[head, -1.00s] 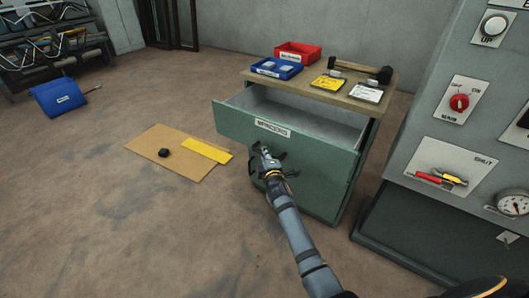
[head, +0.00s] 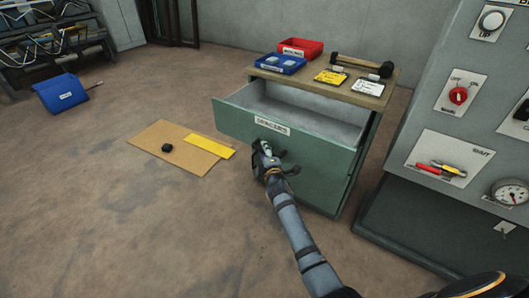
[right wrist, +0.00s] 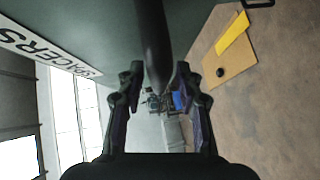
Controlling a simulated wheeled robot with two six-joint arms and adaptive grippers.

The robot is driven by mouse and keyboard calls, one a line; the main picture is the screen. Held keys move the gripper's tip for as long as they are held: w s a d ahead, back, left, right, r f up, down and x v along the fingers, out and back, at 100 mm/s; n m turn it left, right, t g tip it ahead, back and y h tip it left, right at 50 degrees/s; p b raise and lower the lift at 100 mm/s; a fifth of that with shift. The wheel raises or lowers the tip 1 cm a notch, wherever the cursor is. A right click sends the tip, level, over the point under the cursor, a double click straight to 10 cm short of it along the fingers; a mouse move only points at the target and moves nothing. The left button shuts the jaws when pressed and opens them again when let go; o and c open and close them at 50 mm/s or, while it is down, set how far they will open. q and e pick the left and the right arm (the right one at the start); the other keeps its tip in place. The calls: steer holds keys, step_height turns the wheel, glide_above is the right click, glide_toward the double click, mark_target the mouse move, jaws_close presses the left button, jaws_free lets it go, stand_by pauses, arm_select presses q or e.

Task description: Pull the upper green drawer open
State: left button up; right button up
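The upper green drawer (head: 305,142) of the cabinet stands pulled out, and its empty-looking grey interior shows in the head view. Its front has a white label, which reads SPACERS in the right wrist view (right wrist: 45,45). My right gripper (head: 263,148) is at the drawer front, just below the label. In the right wrist view the dark bar handle (right wrist: 152,40) runs between the two fingertips (right wrist: 159,75), which close in on it from both sides. In the head view the gripper hides most of the handle. My left gripper is not in view.
On the cabinet top (head: 310,85) are a red bin (head: 300,47), a blue bin (head: 280,64), yellow and white cards and a hammer (head: 360,66). A cardboard sheet (head: 165,135) lies on the floor at left. A grey control panel (head: 440,105) stands close at right.

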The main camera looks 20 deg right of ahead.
steer(key=shift+s, duration=0.3)
steer(key=s+a+r, duration=0.1)
steer(key=s, duration=1)
steer(key=shift+s+a+r, duration=0.15)
steer(key=shift+a+r, duration=0.05)
steer(key=shift+r, duration=0.15)
